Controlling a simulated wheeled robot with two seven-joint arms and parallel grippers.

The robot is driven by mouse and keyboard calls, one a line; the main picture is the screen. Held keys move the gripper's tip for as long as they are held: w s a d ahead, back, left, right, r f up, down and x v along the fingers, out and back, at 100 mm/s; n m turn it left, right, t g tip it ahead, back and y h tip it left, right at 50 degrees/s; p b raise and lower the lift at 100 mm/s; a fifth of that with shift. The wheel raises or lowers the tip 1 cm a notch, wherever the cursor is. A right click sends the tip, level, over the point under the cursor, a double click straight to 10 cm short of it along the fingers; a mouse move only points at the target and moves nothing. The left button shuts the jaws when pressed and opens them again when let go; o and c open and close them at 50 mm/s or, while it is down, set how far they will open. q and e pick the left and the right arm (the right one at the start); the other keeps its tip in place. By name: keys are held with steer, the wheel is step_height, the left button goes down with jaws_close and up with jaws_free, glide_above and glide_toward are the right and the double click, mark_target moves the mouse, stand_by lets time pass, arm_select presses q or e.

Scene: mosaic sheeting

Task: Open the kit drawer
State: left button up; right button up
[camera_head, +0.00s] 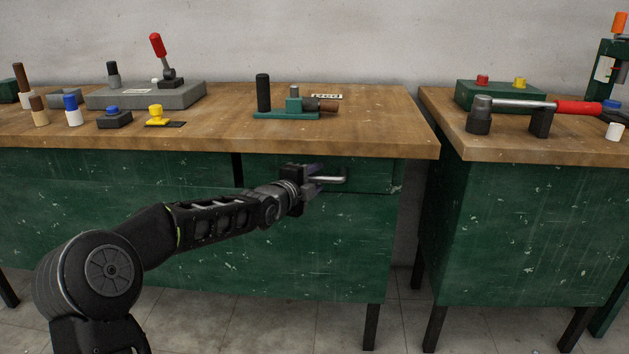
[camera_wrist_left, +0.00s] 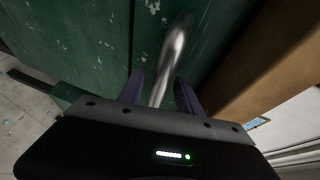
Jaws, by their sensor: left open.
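The kit drawer (camera_head: 372,176) is a green front panel under the wooden bench top, at the bench's right end; it looks closed. Its metal bar handle (camera_head: 330,180) also shows in the left wrist view (camera_wrist_left: 173,55). My left gripper (camera_head: 318,178) is at the handle. In the left wrist view its two purple fingers (camera_wrist_left: 160,93) are open, one on each side of the bar. I cannot tell whether either finger touches it. The gripper hides part of the handle and drawer front. My right gripper is not in view.
The bench top (camera_head: 215,130) overhangs just above my left gripper. A green fixture (camera_head: 285,114) stands on it above the drawer. A second bench (camera_head: 540,220) stands to the right, across a narrow gap. Bare floor (camera_head: 230,320) lies in front of the bench.

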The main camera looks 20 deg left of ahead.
arm_select(q)
steer(key=shift+c, duration=0.3)
jaws_close()
stand_by(1.1)
